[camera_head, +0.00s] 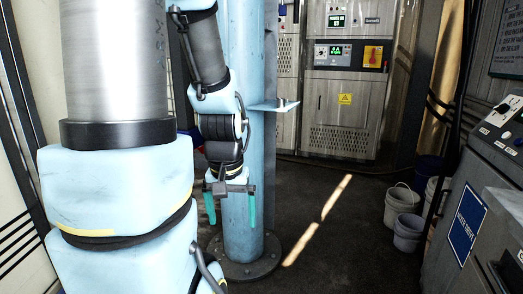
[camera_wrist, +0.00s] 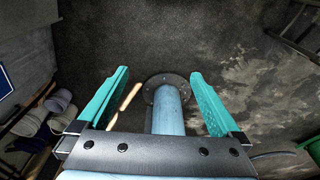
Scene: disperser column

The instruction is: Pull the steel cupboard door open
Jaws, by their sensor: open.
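A steel cabinet (camera_head: 343,115) stands against the back wall in the head view, upright, with a yellow warning label on its lower front panel. That panel looks closed; I cannot make out a handle, and I cannot tell whether this is the cupboard the task names. My gripper (camera_head: 231,212) hangs pointing down in front of the blue column, well short of the cabinet. Its two teal fingers are apart with nothing between them that is held. In the wrist view my gripper (camera_wrist: 159,78) is above the floor, with the column base beyond the fingers. No cupboard shows there.
The blue column (camera_head: 241,150) stands on a round bolted base close by my gripper. A small shelf plate (camera_head: 274,106) juts from it. Several buckets (camera_head: 402,205) stand at the right beside a grey console (camera_head: 480,210). The dark floor between column and cabinet is clear.

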